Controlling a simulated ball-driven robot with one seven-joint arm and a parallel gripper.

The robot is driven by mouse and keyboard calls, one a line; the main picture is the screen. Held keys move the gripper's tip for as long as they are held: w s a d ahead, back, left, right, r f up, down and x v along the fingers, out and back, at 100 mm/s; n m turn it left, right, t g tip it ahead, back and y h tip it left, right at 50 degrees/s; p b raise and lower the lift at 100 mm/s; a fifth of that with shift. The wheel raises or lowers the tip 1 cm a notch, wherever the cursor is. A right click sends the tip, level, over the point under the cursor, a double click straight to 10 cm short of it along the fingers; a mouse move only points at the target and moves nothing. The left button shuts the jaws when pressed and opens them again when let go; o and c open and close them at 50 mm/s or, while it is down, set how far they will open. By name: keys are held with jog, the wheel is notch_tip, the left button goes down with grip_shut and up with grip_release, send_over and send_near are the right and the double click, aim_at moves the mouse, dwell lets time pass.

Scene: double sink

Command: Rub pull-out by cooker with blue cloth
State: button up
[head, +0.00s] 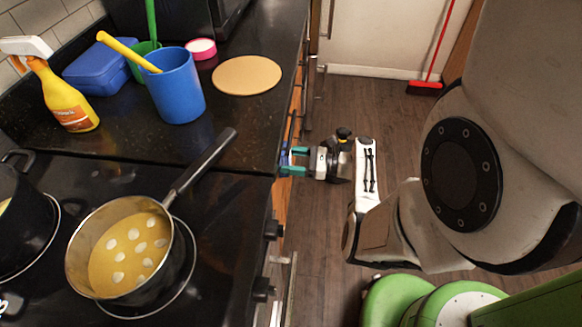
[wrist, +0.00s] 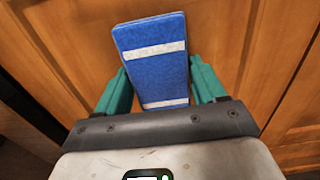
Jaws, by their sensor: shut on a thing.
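My gripper (wrist: 158,82) is shut on the blue cloth (wrist: 152,72), a flat blue pad with two pale bands, held between the teal fingers. In the wrist view the cloth is in front of a wooden panelled front (wrist: 228,35); I cannot tell whether it touches it. In the head view my gripper (head: 291,161) is at the counter's front edge beside the cooker (head: 225,225), its teal fingertips at the cabinet fronts. A thin strip of the wooden front (head: 281,205) shows below the counter edge. Most of the pull-out is hidden under the counter in the head view.
A pan (head: 120,255) of yellow food stands on the hob, its handle pointing to the counter. A blue cup (head: 175,88), spray bottle (head: 62,98), blue box (head: 95,68) and round board (head: 247,75) stand on the counter.

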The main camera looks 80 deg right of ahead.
jog(key=shift+d+r, duration=0.1)
jog(key=shift+d, duration=0.1)
jog(key=shift+a+p, duration=0.15)
jog(key=shift+p, duration=0.2)
jog(key=a+p, duration=0.5)
jog(key=a, duration=0.1)
jog(key=shift+s+a, duration=0.25)
jog(key=shift+a, duration=0.15)
jog(key=shift+s, duration=0.1)
jog(key=shift+s+d, duration=0.15)
jog(key=shift+s, duration=1.35)
jog(key=shift+s+d, duration=0.1)
jog(key=shift+s, duration=1.35)
jog(key=shift+s, duration=0.1)
jog(key=shift+s+d, duration=0.15)
jog(key=shift+s, duration=1.25)
